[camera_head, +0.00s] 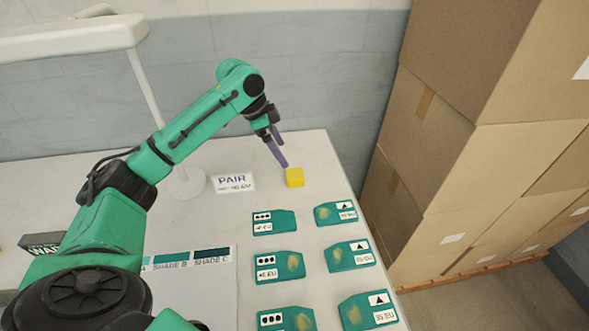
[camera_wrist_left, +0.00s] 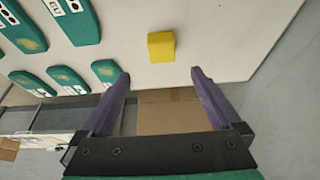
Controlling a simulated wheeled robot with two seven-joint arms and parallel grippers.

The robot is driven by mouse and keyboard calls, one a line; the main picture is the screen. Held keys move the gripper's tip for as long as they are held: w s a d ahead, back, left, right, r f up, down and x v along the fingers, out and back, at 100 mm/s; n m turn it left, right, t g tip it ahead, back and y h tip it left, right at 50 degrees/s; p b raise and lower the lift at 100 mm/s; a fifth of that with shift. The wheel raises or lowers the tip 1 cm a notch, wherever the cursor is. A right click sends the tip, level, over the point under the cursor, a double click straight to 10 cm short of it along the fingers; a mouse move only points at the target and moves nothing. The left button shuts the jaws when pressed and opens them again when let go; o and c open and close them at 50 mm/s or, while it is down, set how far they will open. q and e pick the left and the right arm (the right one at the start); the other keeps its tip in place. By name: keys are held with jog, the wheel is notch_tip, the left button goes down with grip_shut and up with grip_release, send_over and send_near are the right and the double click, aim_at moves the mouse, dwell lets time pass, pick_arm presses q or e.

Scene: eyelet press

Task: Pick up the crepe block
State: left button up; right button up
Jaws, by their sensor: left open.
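The crepe block, a small yellow block (camera_head: 294,177), sits on the white table near its far right edge in the head view. In the left wrist view the yellow block (camera_wrist_left: 161,46) lies beyond the fingertips, roughly between their lines. My left gripper (camera_head: 277,155) is just left of and above the block in the head view. In the left wrist view its two purple fingers (camera_wrist_left: 159,75) are spread apart with nothing between them. The fingers do not enclose the block. My right gripper is not in view.
Several green sole-shaped pieces (camera_head: 274,222) with labels lie in front of the block. A white PAIR sign (camera_head: 233,182) stands to its left. A shade chart (camera_head: 190,290) lies nearer. A lamp (camera_head: 150,90) stands at left. Stacked cardboard boxes (camera_head: 470,160) rise beyond the table's right edge.

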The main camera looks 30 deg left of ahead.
aim_at(295, 173)
pick_arm(q)
jog(key=x, duration=0.4)
jog(key=shift+s+d+p, duration=0.3)
jog(key=x, duration=0.2)
jog(key=p+x, duration=0.1)
jog(key=x, duration=0.3)
jog(key=shift+w+a+f, duration=0.3)
jog(key=shift+w+f, duration=0.1)
jog(key=shift+f, duration=0.2)
jog(key=shift+w, duration=0.1)
jog(key=shift+c, duration=0.9)
jog(key=c, duration=1.3)
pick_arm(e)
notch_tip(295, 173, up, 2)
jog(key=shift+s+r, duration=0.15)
